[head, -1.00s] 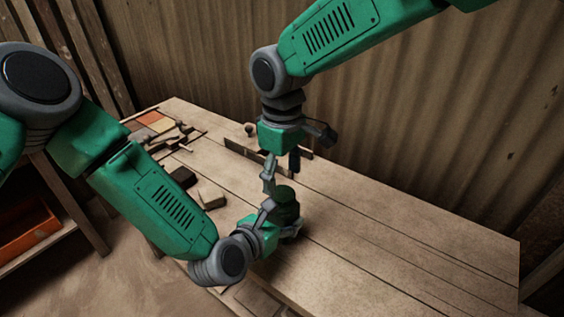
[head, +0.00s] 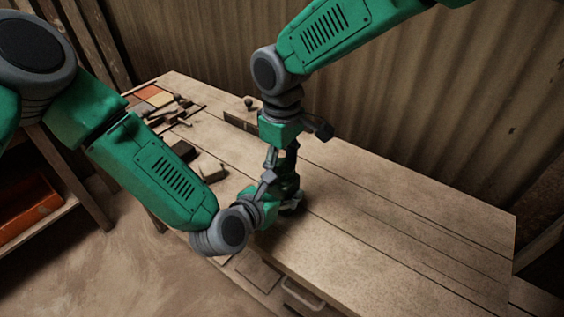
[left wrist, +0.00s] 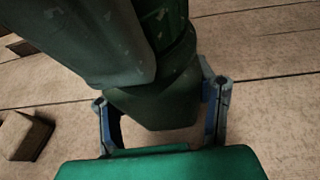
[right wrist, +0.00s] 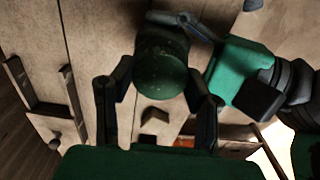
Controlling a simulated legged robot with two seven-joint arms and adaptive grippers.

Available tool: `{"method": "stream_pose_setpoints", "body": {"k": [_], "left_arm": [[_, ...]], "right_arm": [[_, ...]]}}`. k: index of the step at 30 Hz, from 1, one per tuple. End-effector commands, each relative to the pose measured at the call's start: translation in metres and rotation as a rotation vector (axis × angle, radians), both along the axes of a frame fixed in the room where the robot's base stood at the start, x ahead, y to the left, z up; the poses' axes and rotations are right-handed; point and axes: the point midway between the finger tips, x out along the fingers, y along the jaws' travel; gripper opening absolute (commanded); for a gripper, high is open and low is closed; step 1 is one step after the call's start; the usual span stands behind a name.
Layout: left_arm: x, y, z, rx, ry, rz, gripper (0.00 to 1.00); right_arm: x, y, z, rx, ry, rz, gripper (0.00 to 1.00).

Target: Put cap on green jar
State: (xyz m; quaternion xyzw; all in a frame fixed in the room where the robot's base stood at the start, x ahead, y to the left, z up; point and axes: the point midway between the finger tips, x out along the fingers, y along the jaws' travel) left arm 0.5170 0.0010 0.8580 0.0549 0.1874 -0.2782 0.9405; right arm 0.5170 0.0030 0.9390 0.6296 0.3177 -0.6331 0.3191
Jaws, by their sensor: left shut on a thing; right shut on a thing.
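The dark green jar (head: 288,188) stands upright near the table's front edge. My left gripper (left wrist: 160,98) is shut on the jar; its two fingers show on either side of its lower body in the left wrist view. My right gripper (head: 284,165) is directly above the jar, pointing down. In the right wrist view its fingers are shut on a round, dark green, speckled cap (right wrist: 160,68). The cap is at the jar's top; whether it is seated or just above cannot be told. The fingers and arms hide the join.
The wooden table (head: 400,230) is clear to the right. Tools and small blocks, including a dark block (head: 184,151) and a brown block (head: 211,171), lie to the left. A corrugated wall (head: 440,100) stands behind the table.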

Motion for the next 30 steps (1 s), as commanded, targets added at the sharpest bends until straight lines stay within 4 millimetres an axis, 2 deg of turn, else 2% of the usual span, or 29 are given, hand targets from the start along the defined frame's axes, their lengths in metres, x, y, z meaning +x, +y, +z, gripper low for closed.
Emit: {"method": "stream_pose_setpoints", "body": {"k": [3,4,5,6,17,20,30], "left_arm": [[0.0,0.0,0.0,0.0,0.0,0.0,0.0],[0.0,0.0,0.0,0.0,0.0,0.0,0.0],[0.0,0.0,0.0,0.0,0.0,0.0,0.0],[0.0,0.0,0.0,0.0,0.0,0.0,0.0],[0.0,0.0,0.0,0.0,0.0,0.0,0.0],[0.0,0.0,0.0,0.0,0.0,0.0,0.0],[0.0,0.0,0.0,0.0,0.0,0.0,0.0]], "right_arm": [[0.0,0.0,0.0,-0.001,-0.001,0.001,0.08],[0.0,0.0,0.0,-0.001,-0.001,0.001,0.53],[0.0,0.0,0.0,-0.001,-0.001,0.001,0.63],[0.0,0.0,0.0,-0.001,-0.001,0.001,0.67],[0.001,0.0,0.005,0.0,-0.001,0.001,0.67],[0.001,0.0,0.017,0.002,-0.004,0.001,0.67],[0.002,0.001,0.087,0.001,-0.003,0.0,0.67]]}}
